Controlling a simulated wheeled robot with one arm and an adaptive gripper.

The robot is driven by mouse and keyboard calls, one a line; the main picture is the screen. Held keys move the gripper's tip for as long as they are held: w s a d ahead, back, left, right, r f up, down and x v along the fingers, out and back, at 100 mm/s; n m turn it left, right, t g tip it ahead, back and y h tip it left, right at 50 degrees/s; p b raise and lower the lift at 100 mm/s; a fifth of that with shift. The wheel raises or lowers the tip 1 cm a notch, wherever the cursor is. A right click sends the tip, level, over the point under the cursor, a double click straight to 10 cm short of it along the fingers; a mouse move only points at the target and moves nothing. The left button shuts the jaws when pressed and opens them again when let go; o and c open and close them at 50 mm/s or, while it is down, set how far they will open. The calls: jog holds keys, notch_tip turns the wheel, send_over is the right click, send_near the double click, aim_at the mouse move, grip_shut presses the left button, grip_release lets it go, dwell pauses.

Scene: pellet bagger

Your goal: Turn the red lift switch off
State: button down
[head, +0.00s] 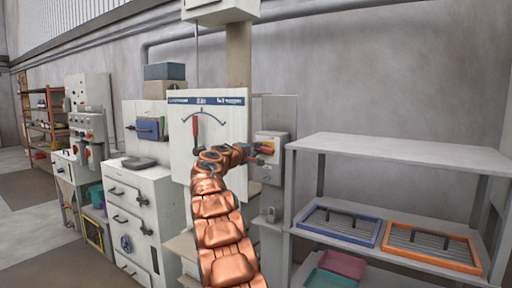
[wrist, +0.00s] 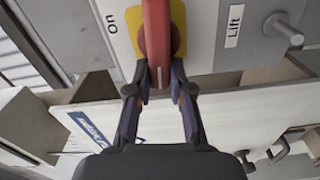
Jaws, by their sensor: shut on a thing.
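The red lift switch (wrist: 157,35) is a red handle on a yellow plate (wrist: 178,30), on a grey box with "On" and "Lift" labels. In the wrist view its handle runs down between the fingers of my gripper (wrist: 158,88), which are shut on it from both sides. In the head view the red handle (head: 267,148) shows at the front of the grey switch box (head: 280,142), with my gripper (head: 255,152) at its left. The "Off" label is not visible.
A white board (head: 225,118) with a curved scale and red pointer stands just left of the switch box. A grey shelf unit (head: 400,150) at the right holds a blue-rimmed tray (head: 318,233) and an orange-rimmed tray (head: 390,254). A white cabinet (head: 155,195) stands at the left.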

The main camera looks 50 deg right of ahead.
jog(key=shift+s+d+f+n, duration=0.2)
jog(key=shift+f+n, duration=0.25)
jog(key=shift+n, duration=0.05)
dwell(0.3)
jog(key=c, duration=1.4)
grip_release()
jog(key=o, duration=0.4)
jog(key=shift+s+r, duration=0.1)
jog(key=shift+r, duration=0.05)
jog(key=shift+c, duration=0.2)
jog(key=shift+a, duration=0.15)
jog(key=shift+a+r, duration=0.25)
jog(key=shift+a, duration=0.5)
jog(key=a, duration=1)
jog(key=shift+s+a+f, duration=0.15)
jog(key=shift+a+f, duration=0.05)
